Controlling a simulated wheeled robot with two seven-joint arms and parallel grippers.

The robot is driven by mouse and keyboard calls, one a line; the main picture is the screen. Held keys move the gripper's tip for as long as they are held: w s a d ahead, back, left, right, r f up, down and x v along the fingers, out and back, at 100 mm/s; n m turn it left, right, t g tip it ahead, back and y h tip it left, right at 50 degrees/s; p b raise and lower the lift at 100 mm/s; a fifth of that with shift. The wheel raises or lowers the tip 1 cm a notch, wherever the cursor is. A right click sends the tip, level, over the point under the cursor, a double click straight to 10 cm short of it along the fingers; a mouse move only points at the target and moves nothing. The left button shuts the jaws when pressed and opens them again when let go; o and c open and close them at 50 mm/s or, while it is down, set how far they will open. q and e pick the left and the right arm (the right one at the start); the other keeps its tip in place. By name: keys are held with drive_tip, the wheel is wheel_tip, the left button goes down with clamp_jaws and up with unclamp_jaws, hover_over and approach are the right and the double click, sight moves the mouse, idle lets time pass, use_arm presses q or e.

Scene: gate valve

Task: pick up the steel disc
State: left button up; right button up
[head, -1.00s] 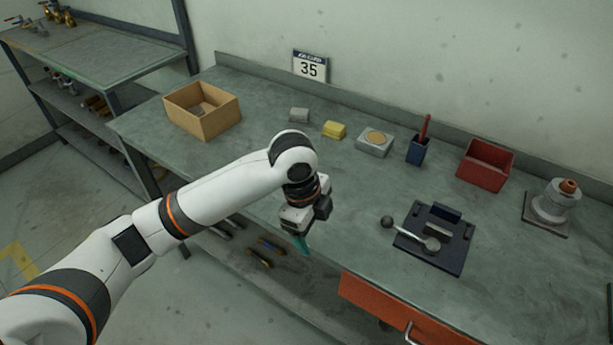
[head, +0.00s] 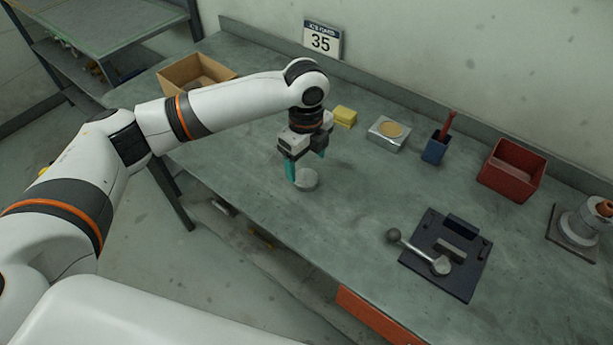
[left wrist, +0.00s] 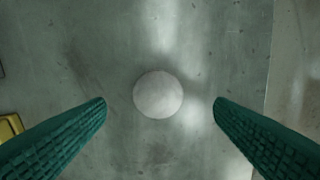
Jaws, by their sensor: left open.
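The steel disc (head: 306,180) lies flat on the grey-green workbench, a pale round piece partly hidden by my left gripper in the head view. My left gripper (head: 307,172) points down just above it, with its teal fingers apart. In the left wrist view the disc (left wrist: 158,94) lies centred across between the two open fingertips (left wrist: 160,104), with bare bench on both sides of it. The fingers do not touch it. My right gripper is not in view.
A cardboard box (head: 215,68), a yellow block (head: 345,115), a silver box with a tan round top (head: 387,133), a blue cup (head: 435,150) and a red bin (head: 512,170) stand along the back. A dark fixture with a lever (head: 447,254) is at right. The bench around the disc is clear.

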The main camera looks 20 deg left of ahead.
sight(306, 177)
use_arm(q)
wheel_tip(306, 177, down, 4)
drive_tip(key=shift+f+p, duration=0.15)
drive_tip(key=shift+p, duration=0.35)
drive_tip(key=shift+f, duration=0.35)
drive_tip(key=shift+w+f, duration=0.1)
drive_tip(key=shift+f, duration=0.05)
drive_tip(key=c, duration=1.3)
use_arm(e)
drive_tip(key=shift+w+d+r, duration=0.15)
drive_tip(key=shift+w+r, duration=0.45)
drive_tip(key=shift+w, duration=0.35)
